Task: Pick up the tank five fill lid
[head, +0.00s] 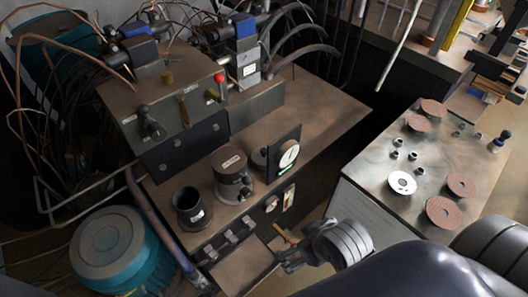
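A brown metal tank unit (318,112) fills the middle of the head view. On its top stand an open dark cylindrical neck (190,215) and, behind it to the right, a wider cylinder closed by a round lid (229,161). A small pale label lies on this lid; I cannot read it, so I cannot tell whether it is the tank five fill lid. My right gripper (284,256) is at the lower middle, in front of the tank's front face, apart from the lid. It is small and seen edge-on, so its opening is unclear. My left gripper is out of view.
A gauge block (284,155) stands right of the lidded cylinder. A valve block with levers (165,95) and hoses rises behind. A teal motor (120,250) is at lower left. A metal bench (395,210) with several flap discs stands to the right.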

